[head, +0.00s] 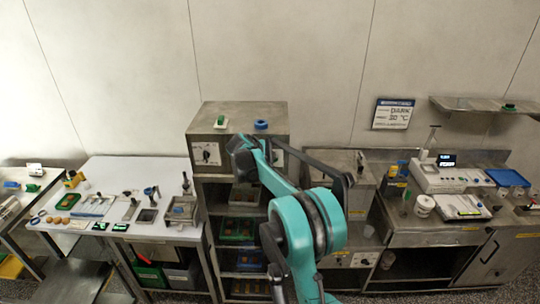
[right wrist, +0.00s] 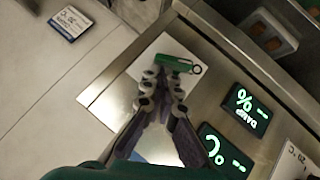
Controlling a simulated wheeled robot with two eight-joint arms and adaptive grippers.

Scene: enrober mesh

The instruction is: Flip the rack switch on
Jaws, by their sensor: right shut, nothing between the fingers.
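In the right wrist view, a green switch-like lever (right wrist: 178,64) with a ring at its right end lies across a white plate (right wrist: 150,50) on a steel surface. My right gripper (right wrist: 164,80) is shut and empty, its fingertips just below the green lever in the picture. I cannot tell whether they touch it. In the head view my right gripper (head: 244,142) is in front of the upper part of the steel rack (head: 240,111). A small green and white piece (head: 221,122) sits on the rack's top left. My arm hides part of the rack. My left gripper is not in view.
Two dark displays with green text (right wrist: 246,110) are beside the plate. A blue round piece (head: 261,124) is on the rack top. A white table (head: 110,175) with tools stands left; a bench with instruments (head: 440,178) stands right. A sign (head: 393,114) hangs on the wall.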

